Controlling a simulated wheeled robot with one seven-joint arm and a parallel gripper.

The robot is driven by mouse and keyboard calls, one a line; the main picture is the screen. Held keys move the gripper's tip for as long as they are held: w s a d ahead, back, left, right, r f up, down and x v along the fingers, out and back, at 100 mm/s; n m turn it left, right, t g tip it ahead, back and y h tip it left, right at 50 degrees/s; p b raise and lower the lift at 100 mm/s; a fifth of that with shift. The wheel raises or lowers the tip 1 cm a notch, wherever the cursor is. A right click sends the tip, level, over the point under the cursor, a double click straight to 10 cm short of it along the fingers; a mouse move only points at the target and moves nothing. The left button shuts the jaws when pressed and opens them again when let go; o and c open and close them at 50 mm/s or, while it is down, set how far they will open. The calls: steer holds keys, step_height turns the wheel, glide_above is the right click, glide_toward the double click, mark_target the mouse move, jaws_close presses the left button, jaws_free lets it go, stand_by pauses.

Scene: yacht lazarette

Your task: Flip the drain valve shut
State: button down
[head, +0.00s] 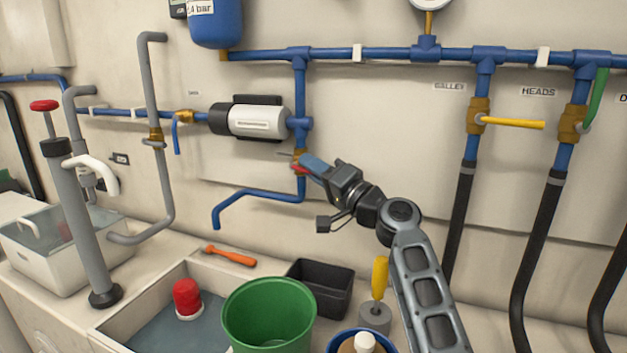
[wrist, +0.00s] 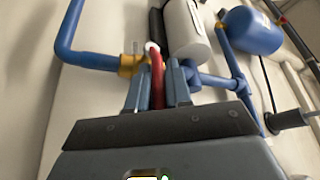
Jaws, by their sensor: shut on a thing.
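The drain valve has a brass body (wrist: 128,65) on a blue pipe, with a red lever (wrist: 157,78). In the head view the brass body (head: 299,156) is on the vertical pipe below the pump, partly hidden by my gripper, and a bit of the red lever (head: 300,170) shows beside the fingers. My gripper (head: 306,164) is at the valve, its blue-grey fingers shut on the red lever. In the wrist view the lever lies between the two fingertips (wrist: 158,88) and looks crosswise to the pipe.
A white-and-black pump (head: 250,120) is just above left. The drain spout (head: 217,215) bends down at lower left. A yellow-handled valve (head: 478,117) and a green-handled valve (head: 572,122) are at right. A green bucket (head: 268,315) and black bin (head: 322,283) stand below.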

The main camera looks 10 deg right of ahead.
steer(key=shift+d, duration=0.1)
steer(key=c, duration=1.1)
jaws_free()
steer(key=v, duration=0.7)
steer(key=shift+s+d+b, duration=0.15)
steer(key=shift+s+b, duration=0.2)
steer(key=shift+b, duration=0.1)
steer(key=shift+f, duration=0.15)
